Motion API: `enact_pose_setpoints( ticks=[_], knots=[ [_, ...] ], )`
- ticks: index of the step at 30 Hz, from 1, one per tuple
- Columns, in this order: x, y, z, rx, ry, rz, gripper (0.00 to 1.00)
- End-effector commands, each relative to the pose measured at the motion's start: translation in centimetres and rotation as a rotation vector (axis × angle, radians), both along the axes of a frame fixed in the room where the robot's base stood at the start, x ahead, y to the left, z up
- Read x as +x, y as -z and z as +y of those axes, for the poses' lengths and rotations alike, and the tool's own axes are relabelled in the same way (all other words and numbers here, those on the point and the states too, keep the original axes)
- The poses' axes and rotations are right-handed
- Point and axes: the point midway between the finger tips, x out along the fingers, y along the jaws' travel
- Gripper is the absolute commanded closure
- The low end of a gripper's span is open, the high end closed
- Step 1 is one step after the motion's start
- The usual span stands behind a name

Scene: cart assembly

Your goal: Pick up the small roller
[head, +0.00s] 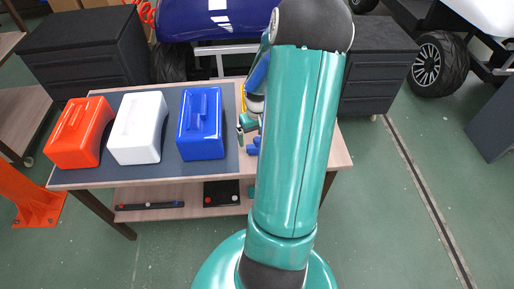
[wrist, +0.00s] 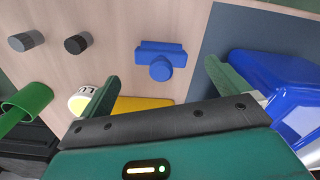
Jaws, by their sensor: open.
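In the wrist view, two short cylinders lie on the wooden table top at the upper left: a grey one (wrist: 25,41) and a black one (wrist: 77,44). Either could be the small roller; I cannot tell which. My gripper (wrist: 162,72) is open, its green fingers wide apart with nothing held between them. Both cylinders are to the left of the left finger, apart from it. In the head view my arm hides most of this part of the table, and the cylinders do not show there.
A blue part with a round knob (wrist: 160,62) lies beyond my fingers. A yellow piece (wrist: 140,104), a white-and-yellow round item (wrist: 80,101) and a green tube (wrist: 30,101) are nearby. Blue (head: 202,125), white (head: 138,128) and orange (head: 80,133) boxes stand on the dark mat (head: 120,177).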

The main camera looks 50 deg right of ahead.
Motion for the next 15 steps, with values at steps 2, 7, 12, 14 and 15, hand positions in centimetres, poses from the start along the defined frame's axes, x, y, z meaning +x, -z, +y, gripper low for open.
enact_pose_setpoints(
  ticks=[2, 7, 12, 14, 15],
  knots=[
    [0.0, 0.5, 0.1, 0.002, 0.000, 0.001, 0.00],
    [0.1, 2.4, 0.2, 0.004, 0.000, 0.001, 0.00],
    [0.2, 4.9, 0.1, 0.003, 0.000, 0.001, 0.00],
    [0.2, 5.4, 0.0, 0.000, -0.001, 0.000, 0.00],
    [0.2, 5.6, 0.0, 0.000, 0.000, 0.000, 0.00]
  ],
)
